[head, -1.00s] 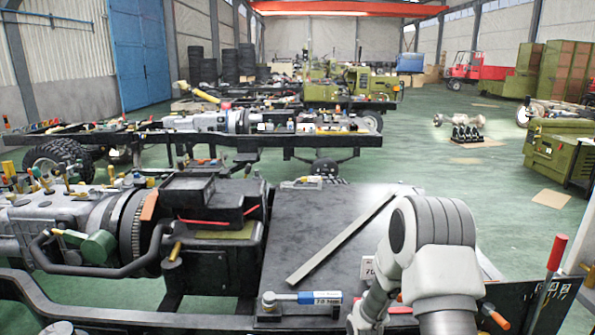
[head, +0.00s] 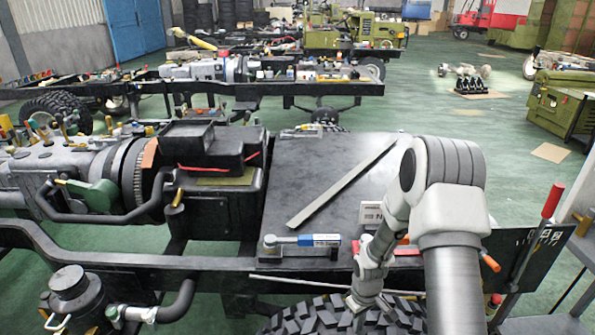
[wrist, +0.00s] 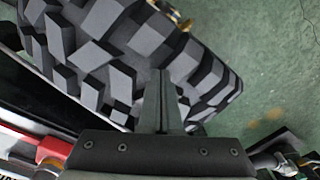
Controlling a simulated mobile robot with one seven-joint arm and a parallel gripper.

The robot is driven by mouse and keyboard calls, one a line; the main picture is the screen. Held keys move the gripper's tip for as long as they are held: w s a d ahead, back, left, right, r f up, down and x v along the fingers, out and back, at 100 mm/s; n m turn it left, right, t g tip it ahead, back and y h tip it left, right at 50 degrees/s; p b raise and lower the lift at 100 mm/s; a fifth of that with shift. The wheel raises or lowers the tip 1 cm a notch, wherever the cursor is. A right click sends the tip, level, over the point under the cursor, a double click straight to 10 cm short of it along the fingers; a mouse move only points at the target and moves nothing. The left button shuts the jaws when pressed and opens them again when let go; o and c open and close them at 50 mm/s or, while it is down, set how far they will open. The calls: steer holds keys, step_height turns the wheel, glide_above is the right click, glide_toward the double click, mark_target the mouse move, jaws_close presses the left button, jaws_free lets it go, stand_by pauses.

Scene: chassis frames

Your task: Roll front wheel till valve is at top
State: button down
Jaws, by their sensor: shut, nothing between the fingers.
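The front wheel's black, chunky tyre (head: 318,316) shows at the bottom of the head view, partly hidden behind my arm. The same tyre (wrist: 95,50) fills the upper left and middle of the wrist view. My gripper (wrist: 163,80) is shut and empty, its fingertips over the tyre tread. I cannot tell whether they touch it. A small brass-coloured part (wrist: 172,14) shows at the top of the wrist view beyond the tread; I cannot tell whether it is the valve. The wheel's side face is hidden.
The chassis has a flat black plate (head: 330,160) with a long grey bar (head: 342,186) on it. A torque tool with a blue label (head: 302,241) lies at its near edge. A red-handled lever (head: 551,200) stands at the right.

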mark_target(379, 331)
steer(key=shift+d, duration=0.1)
stand_by(0.3)
steer(key=shift+d+f, duration=0.1)
steer(key=shift+d, duration=0.85)
steer(key=shift+d, duration=0.15)
steer(key=shift+d+f, duration=0.1)
steer(key=shift+d, duration=0.2)
steer(key=shift+s+d+f, duration=0.1)
steer(key=shift+d+f, duration=0.05)
steer(key=shift+d, duration=0.4)
steer(key=shift+s+d+f, duration=0.1)
steer(key=shift+d, duration=0.9)
steer(key=shift+a, duration=0.1)
step_height(379, 331, up, 8)
steer(key=p, duration=0.5)
steer(key=shift+r, duration=0.2)
